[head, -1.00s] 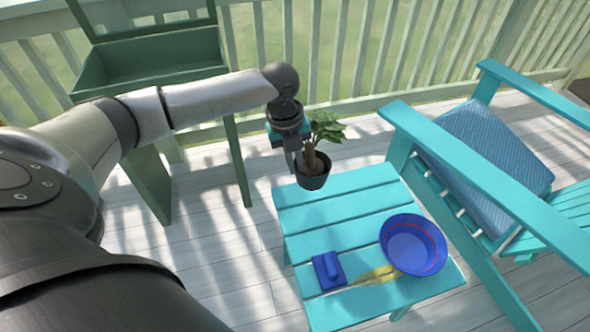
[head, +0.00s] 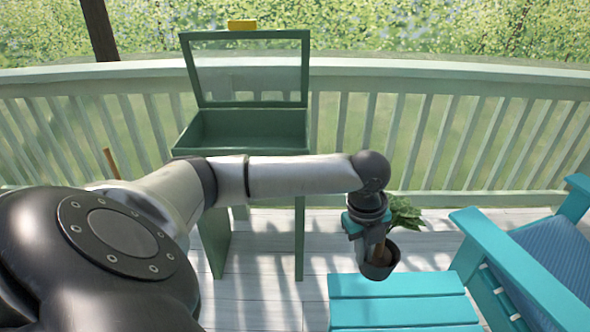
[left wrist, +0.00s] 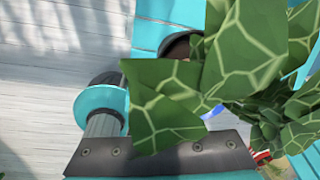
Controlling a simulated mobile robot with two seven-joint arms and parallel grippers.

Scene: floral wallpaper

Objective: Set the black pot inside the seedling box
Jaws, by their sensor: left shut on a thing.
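The black pot (head: 381,268) with a leafy green plant is held by my left gripper (head: 371,248) above the far edge of the turquoise table. The pot looks roughly upright. In the left wrist view the plant's patterned leaves (left wrist: 240,50) cover most of the pot and the grip. The seedling box (head: 240,130) is a green box on tall legs, left of the gripper and farther back by the railing. Its framed clear lid (head: 250,72) stands open, and the part of its inside that I see looks empty. My right gripper is not in view.
The turquoise slatted table (head: 400,300) is below the pot. A turquoise chair (head: 515,255) with a blue cushion stands at the right. A pale green railing (head: 440,140) runs behind the box. A yellow object (head: 242,25) sits on the lid's top edge.

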